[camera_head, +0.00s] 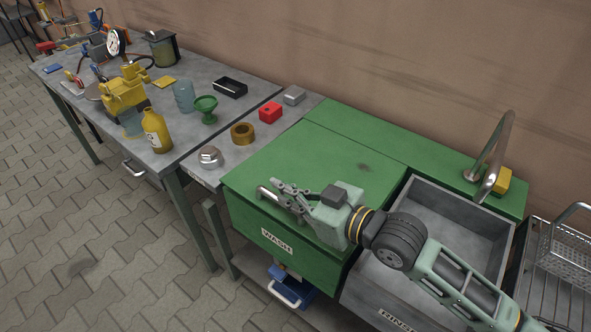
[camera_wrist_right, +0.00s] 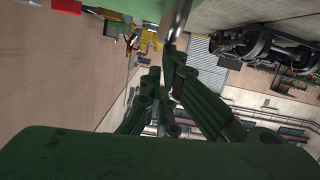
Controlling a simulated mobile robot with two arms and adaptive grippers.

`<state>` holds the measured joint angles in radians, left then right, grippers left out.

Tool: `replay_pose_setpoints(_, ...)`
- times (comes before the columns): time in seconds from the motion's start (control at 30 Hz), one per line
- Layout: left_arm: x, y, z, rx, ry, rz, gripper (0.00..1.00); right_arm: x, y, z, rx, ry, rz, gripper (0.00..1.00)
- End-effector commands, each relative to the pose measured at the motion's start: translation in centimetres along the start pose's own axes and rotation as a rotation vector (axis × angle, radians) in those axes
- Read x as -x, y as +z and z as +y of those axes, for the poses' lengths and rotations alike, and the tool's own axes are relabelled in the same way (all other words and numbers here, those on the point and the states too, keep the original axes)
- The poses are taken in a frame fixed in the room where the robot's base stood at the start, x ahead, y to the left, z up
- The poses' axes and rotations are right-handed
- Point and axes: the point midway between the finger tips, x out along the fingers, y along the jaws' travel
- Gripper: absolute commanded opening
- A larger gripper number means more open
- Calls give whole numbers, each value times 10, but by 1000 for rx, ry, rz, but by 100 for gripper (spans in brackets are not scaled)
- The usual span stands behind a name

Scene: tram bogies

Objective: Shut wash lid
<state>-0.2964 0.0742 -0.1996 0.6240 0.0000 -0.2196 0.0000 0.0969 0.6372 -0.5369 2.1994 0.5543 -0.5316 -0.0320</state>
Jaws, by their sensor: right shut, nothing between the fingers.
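The green wash lid (camera_head: 285,150) lies flat over the wash box, whose front (camera_head: 252,226) carries a WASH label. No gap shows along the visible lid edge, though my right arm covers part of it. A metal bar handle (camera_head: 264,192) sits at the lid's front left edge. My right gripper (camera_head: 279,192) is shut and empty, with its fingertips beside the handle; I cannot tell if they touch. In the right wrist view the shut fingers (camera_wrist_right: 165,60) point towards a metal bar (camera_wrist_right: 175,20), likely the handle. My left gripper is not in view.
A grey rinse basin (camera_head: 455,215) with a tap (camera_head: 493,155) is right of the lid. A wire basket (camera_head: 570,255) stands further right. A red block (camera_head: 270,112) and a brass ring (camera_head: 242,133) lie on the side shelf. A cluttered workbench (camera_head: 225,125) is at the left.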

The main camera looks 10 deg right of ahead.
Motion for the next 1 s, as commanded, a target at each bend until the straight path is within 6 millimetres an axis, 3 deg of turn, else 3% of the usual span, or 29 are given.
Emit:
replay_pose_setpoints(0.1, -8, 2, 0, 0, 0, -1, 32, -4, 18, -7, 3, 0, -2, 0)
replay_pose_setpoints(0.4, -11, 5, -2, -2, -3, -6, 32, -7, 31, -14, 3, 1, -2, 0)
replay_pose_setpoints(0.83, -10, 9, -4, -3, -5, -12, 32, -7, 32, -13, 3, 2, -6, 0)
replay_pose_setpoints(1.0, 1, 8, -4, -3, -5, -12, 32, -6, 21, -10, 4, 3, -4, 0)
